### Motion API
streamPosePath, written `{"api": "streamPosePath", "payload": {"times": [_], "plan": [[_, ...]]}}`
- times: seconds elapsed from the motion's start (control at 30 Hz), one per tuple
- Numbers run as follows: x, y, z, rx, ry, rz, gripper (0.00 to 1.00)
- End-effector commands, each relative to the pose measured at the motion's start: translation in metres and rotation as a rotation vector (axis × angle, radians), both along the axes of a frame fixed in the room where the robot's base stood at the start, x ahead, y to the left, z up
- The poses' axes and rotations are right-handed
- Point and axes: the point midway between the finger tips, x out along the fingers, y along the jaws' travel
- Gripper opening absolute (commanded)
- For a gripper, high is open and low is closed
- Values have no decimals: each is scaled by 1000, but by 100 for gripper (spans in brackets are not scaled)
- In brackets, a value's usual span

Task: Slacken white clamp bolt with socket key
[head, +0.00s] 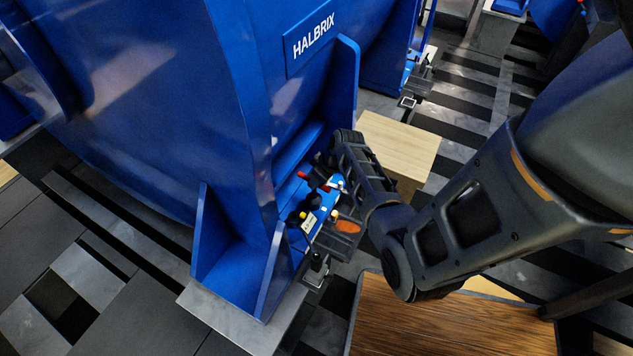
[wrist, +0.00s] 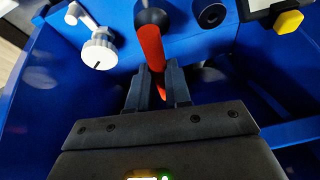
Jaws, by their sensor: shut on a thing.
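In the wrist view, my gripper (wrist: 164,75) is shut on a red rod-like handle (wrist: 150,42). The handle runs up to a dark round hub (wrist: 152,16) on the blue panel; I cannot tell whether this is the socket key. A white round slotted part (wrist: 98,52), possibly the white clamp bolt, sits left of my fingers and apart from them, joined to a white arm (wrist: 82,18). In the head view, my gripper (head: 328,178) reaches the small blue fitting at the motor's foot, its fingertips partly hidden among coloured parts.
The large blue motor housing (head: 160,90) stands close on the left with upright ribs. A wooden box (head: 400,145) and a brown wooden top (head: 440,325) stand nearby.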

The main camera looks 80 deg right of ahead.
Motion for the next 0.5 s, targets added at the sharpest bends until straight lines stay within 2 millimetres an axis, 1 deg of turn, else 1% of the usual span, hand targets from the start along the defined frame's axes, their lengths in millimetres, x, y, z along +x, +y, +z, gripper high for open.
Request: {"api": "streamPosePath", "payload": {"times": [0.17, 0.5], "plan": [[0, -1, 0, -2, -1, 69, 0], [0, -2, 0, -2, -1, 84, 0]]}}
